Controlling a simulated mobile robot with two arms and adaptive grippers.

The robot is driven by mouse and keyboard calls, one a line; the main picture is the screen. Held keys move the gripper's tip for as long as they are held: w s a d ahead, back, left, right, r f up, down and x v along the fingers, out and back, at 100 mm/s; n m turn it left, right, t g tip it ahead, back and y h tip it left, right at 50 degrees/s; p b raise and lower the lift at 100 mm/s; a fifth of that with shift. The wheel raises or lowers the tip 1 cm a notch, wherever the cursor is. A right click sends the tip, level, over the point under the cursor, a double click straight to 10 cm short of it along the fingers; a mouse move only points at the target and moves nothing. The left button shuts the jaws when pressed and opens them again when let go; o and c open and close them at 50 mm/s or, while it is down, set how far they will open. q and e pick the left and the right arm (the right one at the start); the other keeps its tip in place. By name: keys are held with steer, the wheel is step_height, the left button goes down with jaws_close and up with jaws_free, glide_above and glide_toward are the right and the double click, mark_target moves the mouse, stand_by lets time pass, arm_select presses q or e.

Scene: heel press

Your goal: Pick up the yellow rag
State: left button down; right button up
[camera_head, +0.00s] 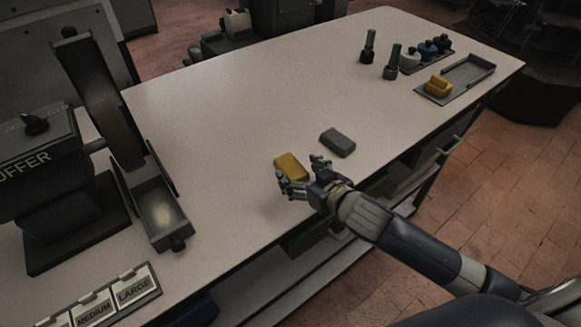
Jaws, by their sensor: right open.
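A yellow folded piece (290,164), which looks like the yellow rag, lies flat on the light worktable (230,110) near its front edge. My right gripper (301,172) is open, just in front of this piece. Its fingers overlap the near edge of the piece in the picture, and I cannot tell whether they touch it. A second yellow thing (437,86) lies on a grey tray at the far right of the table. My left gripper is not in view.
A grey block (338,142) lies close to the right gripper. Two dark bottles (392,62) and several small pots stand by the grey tray (478,69). A buffer machine (45,170) stands at left, with a size-label rack (135,286) in front. The table's middle is clear.

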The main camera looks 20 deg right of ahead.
mark_target(290, 164)
steer(key=shift+w+f+p, duration=0.1)
steer(key=shift+w+p, duration=0.35)
steer(key=shift+w, duration=0.35)
steer(key=shift+x, duration=1.1)
steer(key=shift+w+f+p, duration=0.25)
steer(key=shift+p, duration=0.05)
steer(key=shift+w+a+f, duration=0.1)
steer(key=shift+w+f, duration=0.05)
steer(key=shift+w, duration=0.05)
steer(key=shift+s, duration=0.1)
steer(key=c, duration=0.9)
steer(key=shift+c, duration=0.7)
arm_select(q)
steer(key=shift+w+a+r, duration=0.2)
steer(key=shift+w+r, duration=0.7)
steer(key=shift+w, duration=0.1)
arm_select(e)
steer(key=shift+c, duration=0.2)
